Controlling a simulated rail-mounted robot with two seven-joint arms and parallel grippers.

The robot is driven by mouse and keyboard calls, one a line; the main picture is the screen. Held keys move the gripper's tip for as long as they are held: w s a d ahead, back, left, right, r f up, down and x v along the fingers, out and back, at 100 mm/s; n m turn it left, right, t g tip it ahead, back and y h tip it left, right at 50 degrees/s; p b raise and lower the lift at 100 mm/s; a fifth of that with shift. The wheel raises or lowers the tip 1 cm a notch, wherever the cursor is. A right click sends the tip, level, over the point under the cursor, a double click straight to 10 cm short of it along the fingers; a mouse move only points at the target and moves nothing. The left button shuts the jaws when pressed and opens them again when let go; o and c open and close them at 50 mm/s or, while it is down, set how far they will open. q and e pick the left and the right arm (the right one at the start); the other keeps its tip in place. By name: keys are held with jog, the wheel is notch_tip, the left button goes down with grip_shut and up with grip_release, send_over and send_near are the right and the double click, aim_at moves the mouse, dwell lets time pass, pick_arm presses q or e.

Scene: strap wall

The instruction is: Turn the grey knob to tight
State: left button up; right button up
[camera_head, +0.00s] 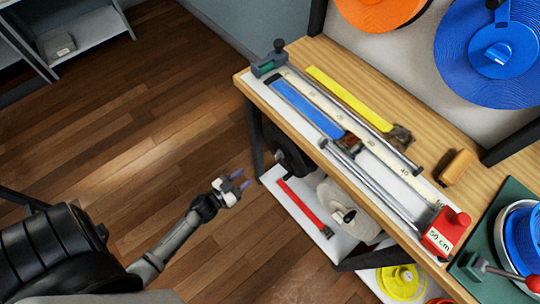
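A grey clamp (268,64) sits at the far left corner of the wooden workbench (300,50). A small dark grey knob (279,45) stands up on it; its turn setting is too small to read. My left gripper (243,179) is over the floor, left of the bench and well apart from the clamp. Its two purplish fingers are spread with nothing between them. My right gripper is not in view.
On the bench lie a blue strap (305,108), a yellow strap (350,98), metal rails (370,180), a red 50 cm block (446,232) and a tan block (456,167). A lower shelf (290,215) holds a red strap. The floor left of the bench is clear.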

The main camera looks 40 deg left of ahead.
aim_at(276, 155)
pick_arm(q)
jog(key=shift+n, duration=0.3)
jog(key=w+b, duration=0.1)
jog(key=w, duration=0.3)
jog(key=w+d+b, duration=0.1)
jog(key=w, duration=0.4)
jog(key=w+d+b, duration=0.1)
jog(key=w+b, duration=0.1)
jog(key=w, duration=0.2)
jog(key=shift+w+r, duration=0.25)
jog(key=shift+w, duration=0.1)
grip_shut()
